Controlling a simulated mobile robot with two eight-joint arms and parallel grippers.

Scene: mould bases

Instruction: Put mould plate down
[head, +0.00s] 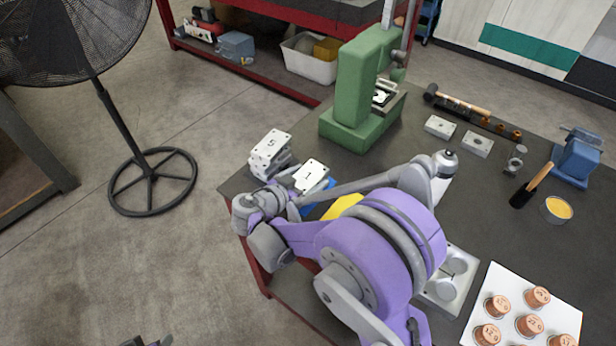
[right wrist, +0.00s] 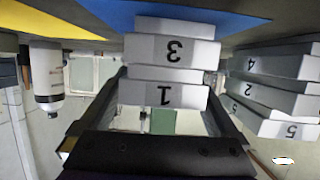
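Mould plate 1 (head: 311,175), a pale metal block, is at the top of a stack by the blue marking (head: 318,211). It also shows in the right wrist view (right wrist: 163,96), which is upside down, with plate 3 (right wrist: 172,52) below it. My right gripper (right wrist: 165,92) has one finger along each side of plate 1, apparently touching both sides. In the head view my purple arm hides much of this stack. A second stack has plate 5 (head: 270,145) on top, over plates 2 (right wrist: 262,97) and 4 (right wrist: 275,62). My left gripper (head: 148,341) barely shows.
A green press (head: 362,90) stands behind the stacks. A yellow marking (head: 342,207) lies beside the blue one. A white board (head: 500,285) with copper-coloured pieces is at the right front. A hammer (head: 455,100), blue vice (head: 577,160) and several small parts lie farther right.

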